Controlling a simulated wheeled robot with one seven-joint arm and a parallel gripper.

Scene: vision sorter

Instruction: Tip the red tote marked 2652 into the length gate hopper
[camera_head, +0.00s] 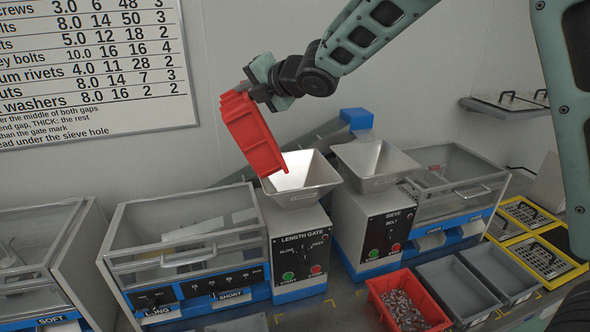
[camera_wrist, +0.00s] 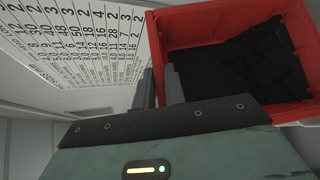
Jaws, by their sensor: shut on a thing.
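A red tote (camera_head: 250,132) is held steeply tilted in the head view, its lower end just over the left rim of the length gate hopper (camera_head: 302,178). In the wrist view the tote (camera_wrist: 179,31) shows its open mouth and a dark inside; I make out no parts in it. My gripper (camera_head: 262,91) is shut on the tote's upper edge; its fingers (camera_wrist: 160,84) meet the tote wall in the wrist view. No number is readable on the tote. The hopper stands on the machine labelled LENGTH GATE (camera_head: 299,250), and its visible inside looks bare.
The sieve hopper (camera_head: 374,162) stands close to the right. Another red tote (camera_head: 376,286) holding small metal parts sits on the bench, beside grey bins (camera_head: 456,290). A clear-lidded box (camera_head: 186,246) stands left of the length gate. A wall chart (camera_head: 90,70) hangs behind.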

